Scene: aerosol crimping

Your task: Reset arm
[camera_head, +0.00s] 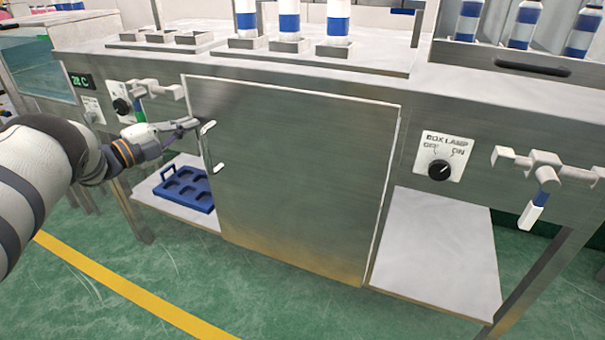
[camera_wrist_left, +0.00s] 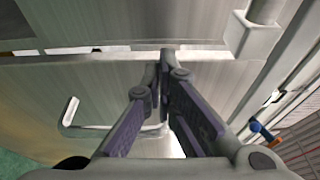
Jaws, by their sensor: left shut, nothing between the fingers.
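My left arm comes in from the left in the head view. Its gripper (camera_head: 190,124) is at the upper left edge of the steel cabinet door (camera_head: 300,180), close to the white door handle (camera_head: 210,150). In the left wrist view the two fingers (camera_wrist_left: 165,65) are together at the tips with nothing between them. The handle (camera_wrist_left: 70,115) lies to their left and passes behind them, and I cannot tell whether they touch it. The door looks closed or nearly so. My right gripper is not in view.
A blue tray (camera_head: 187,187) sits on the left lower shelf. The right lower shelf (camera_head: 437,250) is empty. A knob (camera_head: 438,170) and a valve (camera_head: 540,180) project on the right front. Blue-and-white cans (camera_head: 337,22) stand on the bench top. Green floor (camera_head: 130,275) is clear in front.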

